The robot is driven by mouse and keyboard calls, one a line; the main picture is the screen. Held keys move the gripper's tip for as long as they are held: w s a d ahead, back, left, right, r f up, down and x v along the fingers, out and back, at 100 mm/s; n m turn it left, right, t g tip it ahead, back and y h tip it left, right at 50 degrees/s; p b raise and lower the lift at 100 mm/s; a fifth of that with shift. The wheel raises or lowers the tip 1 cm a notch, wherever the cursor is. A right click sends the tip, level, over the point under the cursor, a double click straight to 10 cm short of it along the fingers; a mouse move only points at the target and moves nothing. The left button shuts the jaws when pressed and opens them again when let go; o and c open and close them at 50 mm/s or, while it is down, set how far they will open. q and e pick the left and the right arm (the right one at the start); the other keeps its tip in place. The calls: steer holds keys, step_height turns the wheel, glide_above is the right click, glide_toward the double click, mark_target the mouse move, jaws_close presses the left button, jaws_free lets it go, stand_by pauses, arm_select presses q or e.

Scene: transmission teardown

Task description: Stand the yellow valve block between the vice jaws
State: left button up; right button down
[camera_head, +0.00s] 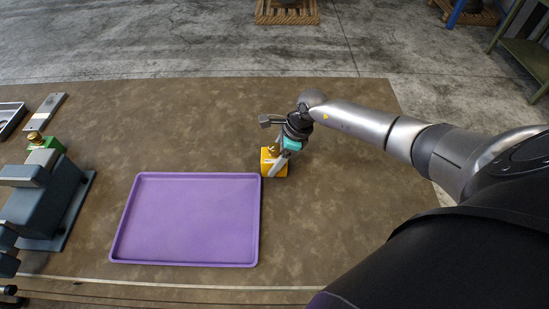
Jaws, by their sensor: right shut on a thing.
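The yellow valve block (270,168) has a brass fitting on top and is at the upper right corner of the purple tray. My right gripper (279,153) is shut on it from above. I cannot tell whether the block touches the table or is lifted slightly. The vice (47,205) is a dark grey-blue body at the left edge, with a green part (46,144) at its far end; the gap between its jaws is hard to make out from here.
The empty purple tray (186,217) lies between the vice and the block. A flat metal bar (45,110) and a dark-rimmed tray (9,117) lie at the far left. The brown table (190,115) is clear behind the tray and to its right.

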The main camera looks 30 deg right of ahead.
steer(key=shift+w+r, duration=0.1)
jaws_free()
steer(key=shift+f, duration=0.2)
